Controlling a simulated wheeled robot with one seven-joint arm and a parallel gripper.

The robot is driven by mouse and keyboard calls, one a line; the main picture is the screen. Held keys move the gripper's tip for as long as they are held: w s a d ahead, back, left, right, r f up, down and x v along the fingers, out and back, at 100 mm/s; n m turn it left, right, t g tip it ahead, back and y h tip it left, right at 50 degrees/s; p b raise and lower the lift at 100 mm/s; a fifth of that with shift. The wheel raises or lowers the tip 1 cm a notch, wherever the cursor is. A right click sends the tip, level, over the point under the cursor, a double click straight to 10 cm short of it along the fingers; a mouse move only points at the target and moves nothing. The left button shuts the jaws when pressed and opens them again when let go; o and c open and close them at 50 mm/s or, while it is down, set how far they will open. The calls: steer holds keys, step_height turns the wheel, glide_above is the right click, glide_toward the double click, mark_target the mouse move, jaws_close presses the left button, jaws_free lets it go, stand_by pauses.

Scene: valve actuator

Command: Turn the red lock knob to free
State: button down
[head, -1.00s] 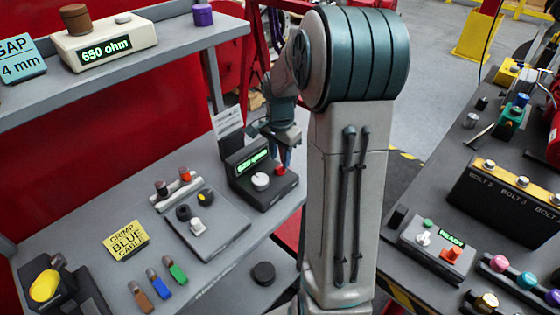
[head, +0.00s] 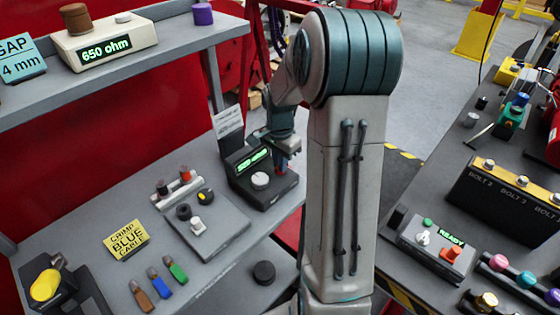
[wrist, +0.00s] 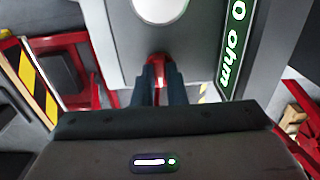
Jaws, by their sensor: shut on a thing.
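The black box (head: 283,192) at the back right of the grey bench has a lit green display (head: 253,160) and a round white knob (head: 260,180). In the wrist view, the red lock knob (wrist: 160,73) sits between the two dark fingers of my gripper (wrist: 160,84). The fingers are shut on it, one at each side. The white knob (wrist: 158,8) is at the top edge, and the display (wrist: 237,45) reads "0 ohm" at its visible end. In the head view, my gripper (head: 283,168) is at the box's back right, and its fingers mostly hide the red knob.
A grey panel (head: 225,232) with small knobs stands left of the box. A shelf (head: 150,52) carries a cream unit reading "650 ohm" (head: 105,45). A white card (head: 228,122) stands behind the box. A second bench (head: 440,180) holding several devices is to the right.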

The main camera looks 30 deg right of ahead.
steer(key=shift+n, duration=0.3)
steer(key=n, duration=0.3)
steer(key=shift+n, duration=0.4)
steer(key=n, duration=0.4)
steer(key=shift+n+b, duration=0.3)
steer(key=shift+b, duration=0.05)
steer(key=n, duration=0.4)
steer(key=shift+n, duration=2.1)
steer(key=c, duration=1.5)
jaws_free()
steer(key=shift+o, duration=0.2)
